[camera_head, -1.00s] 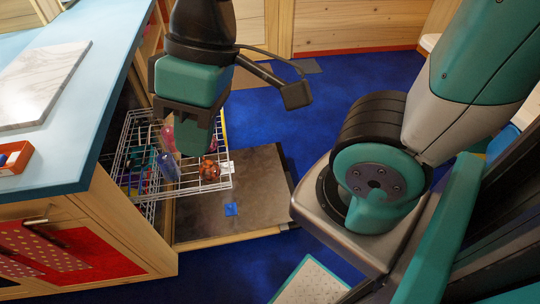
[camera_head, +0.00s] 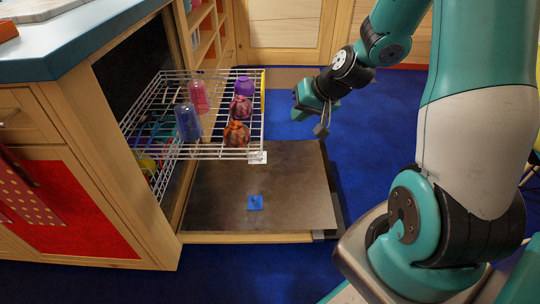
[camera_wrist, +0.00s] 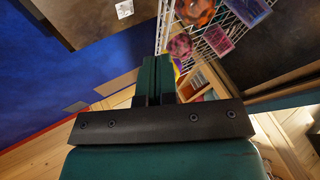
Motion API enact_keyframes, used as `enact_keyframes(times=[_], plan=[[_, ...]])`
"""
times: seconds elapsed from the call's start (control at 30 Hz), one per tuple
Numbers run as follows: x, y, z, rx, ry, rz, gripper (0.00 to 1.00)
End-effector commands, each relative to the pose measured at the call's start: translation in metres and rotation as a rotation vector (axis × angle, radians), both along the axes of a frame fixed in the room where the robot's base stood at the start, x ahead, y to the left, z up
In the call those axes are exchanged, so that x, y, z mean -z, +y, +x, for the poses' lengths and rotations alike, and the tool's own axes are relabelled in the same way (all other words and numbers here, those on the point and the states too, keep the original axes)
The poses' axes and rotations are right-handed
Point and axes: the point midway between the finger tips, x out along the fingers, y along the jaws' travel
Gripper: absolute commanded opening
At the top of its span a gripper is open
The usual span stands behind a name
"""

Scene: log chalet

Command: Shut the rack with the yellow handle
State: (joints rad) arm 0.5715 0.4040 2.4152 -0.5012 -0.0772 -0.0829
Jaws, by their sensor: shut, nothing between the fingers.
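The upper wire rack (camera_head: 215,153) is pulled out of the cabinet opening, above a lowered door (camera_head: 290,185). A yellow strip, the handle (camera_head: 263,84), runs along its right-hand end, toward the far corner.
A blue square (camera_head: 255,202) lies on the lowered door. A lower wire rack (camera_head: 162,183) with coloured items sits inside the cabinet. The blue counter (camera_head: 75,55) overhangs at the left. Blue floor (camera_head: 370,140) is clear right of the door.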

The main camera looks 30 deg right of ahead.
Motion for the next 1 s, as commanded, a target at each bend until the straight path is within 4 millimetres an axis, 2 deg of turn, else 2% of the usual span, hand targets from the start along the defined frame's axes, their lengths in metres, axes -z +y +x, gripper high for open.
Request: enact_keyframes(times=[0.03, 0.2, 0.37, 0.7, 0.87, 1.0], plan=[[0.018, -0.009, 0.0, 0.027, -0.002, 0.001, 0.0], [0.031, -0.019, 0.004, 0.061, -0.011, -0.001, 0.0], [0.05, -0.014, 0.016, 0.058, -0.01, -0.001, 0.0], [0.108, -0.001, 0.058, 0.056, -0.01, 0.0, 0.0], [0.105, 0.02, 0.072, 0.054, -0.013, -0.002, 0.0], [0.105, 0.028, 0.078, 0.057, -0.012, -0.002, 0.0]])
